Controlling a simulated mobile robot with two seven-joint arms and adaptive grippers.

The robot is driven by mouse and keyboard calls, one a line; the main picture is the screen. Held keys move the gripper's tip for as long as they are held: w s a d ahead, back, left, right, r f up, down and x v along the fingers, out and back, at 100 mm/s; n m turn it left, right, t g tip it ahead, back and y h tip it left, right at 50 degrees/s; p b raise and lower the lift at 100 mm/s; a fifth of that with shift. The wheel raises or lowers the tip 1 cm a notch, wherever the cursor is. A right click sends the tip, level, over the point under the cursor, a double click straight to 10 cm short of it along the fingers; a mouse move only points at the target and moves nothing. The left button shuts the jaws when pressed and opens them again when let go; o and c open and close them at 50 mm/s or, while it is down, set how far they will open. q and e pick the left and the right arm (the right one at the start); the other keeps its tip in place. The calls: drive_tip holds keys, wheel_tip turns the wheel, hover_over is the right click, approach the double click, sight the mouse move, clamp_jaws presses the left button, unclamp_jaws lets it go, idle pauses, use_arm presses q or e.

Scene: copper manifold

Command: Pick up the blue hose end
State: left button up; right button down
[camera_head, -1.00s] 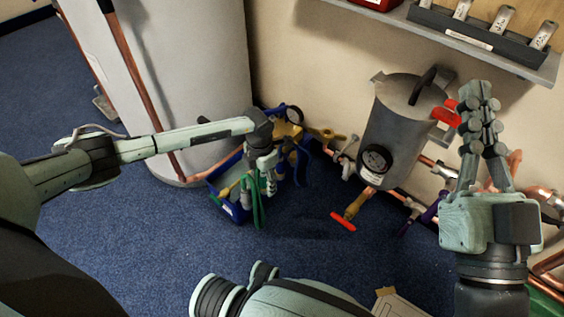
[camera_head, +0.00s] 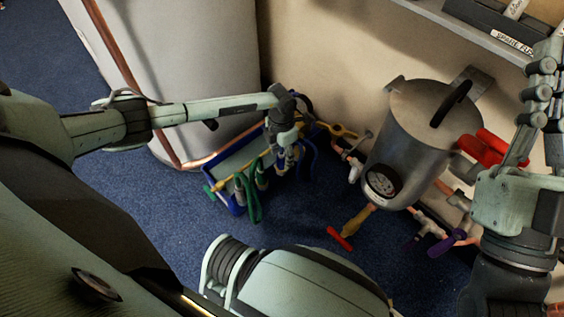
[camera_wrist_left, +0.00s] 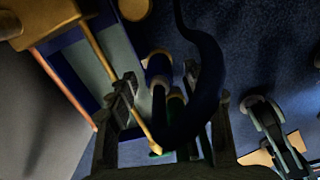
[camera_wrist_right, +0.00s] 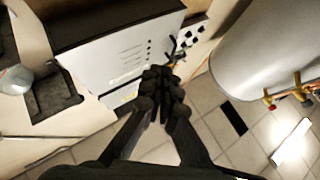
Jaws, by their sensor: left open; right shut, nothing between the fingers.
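The blue hose (camera_head: 312,153) hangs in a loop at the right end of a blue-edged tray (camera_head: 237,207) on the floor. In the left wrist view the dark blue hose (camera_wrist_left: 208,60) curves down close to the camera, in front of the fingers. My left gripper (camera_head: 287,150) points down over the tray's right end, beside the blue hose. Its fingers (camera_wrist_left: 165,110) are apart. I cannot tell whether the hose end lies between them. Green hoses (camera_head: 250,195) hang at the tray's front. My right gripper (camera_head: 542,80) is shut and empty, raised at the right.
A grey tank with a gauge (camera_head: 415,125) stands right of the tray, with a red-handled valve (camera_head: 340,238) below it. A large white cylinder (camera_head: 190,60) stands behind the tray. A shelf (camera_head: 460,25) is at upper right. Blue carpet (camera_head: 150,235) is clear in front.

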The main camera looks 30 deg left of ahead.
sight(281, 161)
use_arm(q)
wheel_tip(281, 161, down, 3)
drive_tip(key=shift+r+b, duration=0.1)
drive_tip(key=shift+b, duration=0.2)
drive_tip(key=shift+f, duration=0.25)
use_arm(e)
drive_tip(key=shift+s+d+r+t, duration=0.45)
drive_tip(key=shift+s+r+t, duration=0.25)
drive_tip(key=shift+t, duration=0.2)
use_arm(q)
drive_tip(key=shift+c, duration=0.2)
clamp_jaws()
